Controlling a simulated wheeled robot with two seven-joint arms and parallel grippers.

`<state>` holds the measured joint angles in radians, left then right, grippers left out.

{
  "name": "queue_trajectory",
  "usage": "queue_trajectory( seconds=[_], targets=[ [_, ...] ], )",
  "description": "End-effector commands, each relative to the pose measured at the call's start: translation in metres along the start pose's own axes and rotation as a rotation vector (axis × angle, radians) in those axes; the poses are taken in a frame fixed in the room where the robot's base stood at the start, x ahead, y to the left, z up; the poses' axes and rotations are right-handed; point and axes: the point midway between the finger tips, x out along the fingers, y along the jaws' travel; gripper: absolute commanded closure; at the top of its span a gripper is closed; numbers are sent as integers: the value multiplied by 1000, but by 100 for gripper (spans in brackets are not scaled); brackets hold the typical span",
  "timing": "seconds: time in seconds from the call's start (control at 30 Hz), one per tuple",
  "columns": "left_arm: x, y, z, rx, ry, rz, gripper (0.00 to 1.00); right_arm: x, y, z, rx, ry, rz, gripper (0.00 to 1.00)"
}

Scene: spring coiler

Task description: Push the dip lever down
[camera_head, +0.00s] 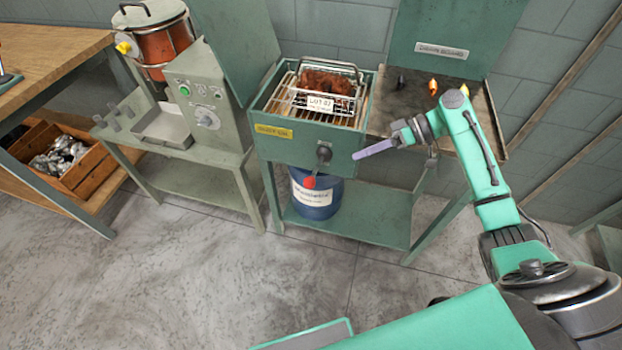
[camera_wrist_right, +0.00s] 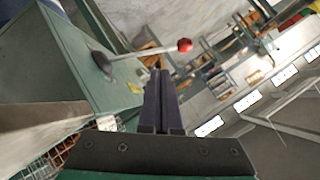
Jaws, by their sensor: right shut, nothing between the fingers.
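The dip lever's red ball knob (camera_head: 310,182) shows below its dark hub (camera_head: 323,153) on the front of the green tank (camera_head: 290,138). In the right wrist view, the lever's thin rod runs from the hub (camera_wrist_right: 103,61) on the box face out to the red knob (camera_wrist_right: 184,45). My right gripper (camera_head: 356,156) is shut and empty, its fingers pointing left, to the right of the lever and apart from it. In the right wrist view its fingers (camera_wrist_right: 160,74) lie together, with the knob beyond the tips. My left gripper is in neither view.
A wire basket (camera_head: 325,103) with a "LOT 03" tag and reddish-brown contents sits in the tank top. A blue drum (camera_head: 316,198) stands below. A drain board (camera_head: 430,95) is right of the tank, a grey machine (camera_head: 208,105) left. Open floor lies in front.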

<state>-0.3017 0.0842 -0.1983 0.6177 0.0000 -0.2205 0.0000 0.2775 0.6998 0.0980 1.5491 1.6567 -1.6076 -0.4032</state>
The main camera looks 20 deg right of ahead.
Motion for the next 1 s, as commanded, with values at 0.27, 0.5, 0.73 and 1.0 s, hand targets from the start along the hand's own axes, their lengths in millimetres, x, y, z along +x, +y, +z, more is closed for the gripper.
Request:
queue_trajectory(
  seconds=[0.27,0.5,0.73,1.0],
  targets=[
    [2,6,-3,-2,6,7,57,-30,-41,-30,-134,25,-113,100],
    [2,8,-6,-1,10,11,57,-28,-40,-30,-130,25,-111,100],
    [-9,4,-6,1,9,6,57,2,-46,-31,-128,24,-115,100],
    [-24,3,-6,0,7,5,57,61,-53,-33,-126,26,-115,100]
  ],
)
